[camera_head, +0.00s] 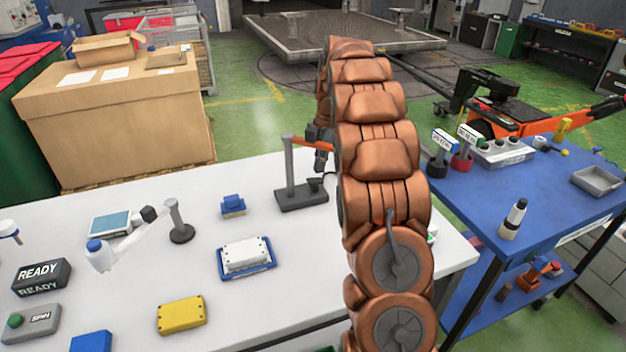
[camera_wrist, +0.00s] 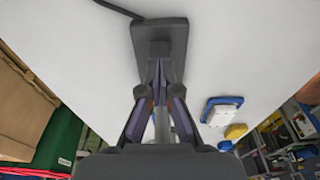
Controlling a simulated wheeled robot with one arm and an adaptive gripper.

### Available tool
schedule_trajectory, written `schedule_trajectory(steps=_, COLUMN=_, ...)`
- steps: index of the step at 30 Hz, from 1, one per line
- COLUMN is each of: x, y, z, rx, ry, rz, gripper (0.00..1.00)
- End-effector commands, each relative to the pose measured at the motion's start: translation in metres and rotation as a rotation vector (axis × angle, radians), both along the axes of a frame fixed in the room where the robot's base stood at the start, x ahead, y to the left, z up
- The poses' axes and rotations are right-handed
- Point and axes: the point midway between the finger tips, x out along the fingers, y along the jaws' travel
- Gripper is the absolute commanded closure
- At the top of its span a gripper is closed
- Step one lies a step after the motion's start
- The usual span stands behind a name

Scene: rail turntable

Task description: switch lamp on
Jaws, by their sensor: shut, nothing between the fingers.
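A dark stand (camera_head: 301,195) with a flat rectangular base, an upright grey post and a small dark knob stands near the far edge of the white table; I cannot tell for sure that it is the lamp. An orange bar (camera_head: 312,144) shows beside the post top. My gripper (camera_head: 322,160) is just right of the post, partly hidden by my copper arm. In the wrist view, my gripper's fingers (camera_wrist: 160,72) are shut and empty, over the near end of the dark base (camera_wrist: 172,32). I cannot tell whether they touch it. No lit lamp is clear.
The white table (camera_head: 130,205) also holds a READY sign (camera_head: 41,277), a SPIN button box (camera_head: 30,322), a grey post (camera_head: 178,222), a white box on a blue tray (camera_head: 246,256) and a yellow block (camera_head: 181,315). A blue table (camera_head: 480,218) stands right of my arm.

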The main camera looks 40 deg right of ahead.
Motion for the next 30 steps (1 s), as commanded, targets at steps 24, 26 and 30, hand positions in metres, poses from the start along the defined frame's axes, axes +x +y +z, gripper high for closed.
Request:
schedule_trajectory(steps=24, x=0.0, y=0.0, z=0.045, rx=-0.001, ry=0.0, rz=0.001, gripper=1.0)
schedule_trajectory(steps=26, x=0.0, y=0.0, z=0.045, rx=-0.001, ry=0.0, rz=0.0, gripper=1.0)
schedule_trajectory(steps=30, x=0.0, y=0.0, z=0.045, rx=-0.001, ry=0.0, rz=0.001, gripper=1.0)
